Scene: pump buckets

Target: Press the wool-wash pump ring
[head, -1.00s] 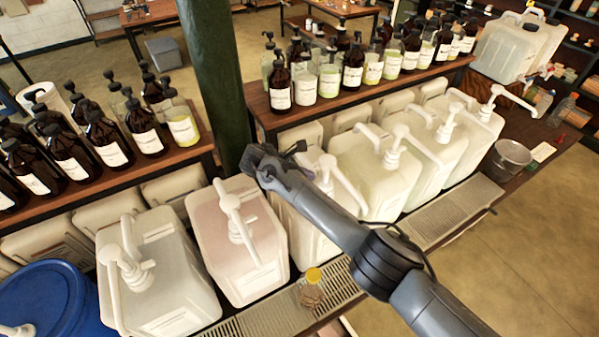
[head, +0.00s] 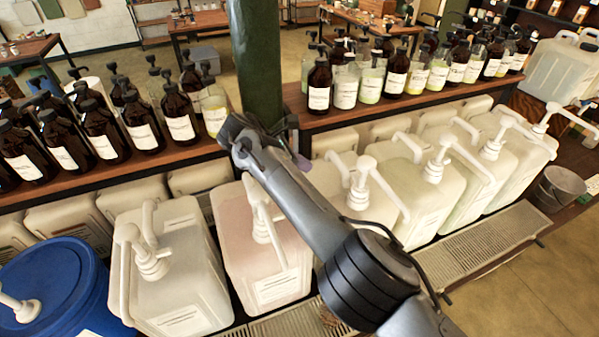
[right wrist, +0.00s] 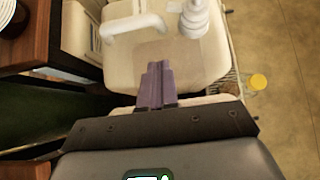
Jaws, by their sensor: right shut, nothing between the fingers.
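My right gripper (head: 301,163) is shut and empty, above the back of the jug row. In the right wrist view its purple fingers (right wrist: 156,87) are together and overlap a pale jug (right wrist: 180,65). That jug's white pump (right wrist: 195,18) is beyond the fingertips, and I see no contact with it. In the head view a white pump (head: 362,180) tops the jug just right of the gripper. The pinkish jug (head: 262,262) with its pump (head: 262,222) is partly behind my arm. No label is readable, so I cannot tell which is wool-wash. My left gripper is out of view.
Other pump jugs stand left (head: 170,280) and right (head: 480,180), near a blue drum (head: 70,285). Shelves of brown bottles (head: 180,125) and a green post (head: 258,70) stand behind. A metal bucket (head: 562,188) is far right.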

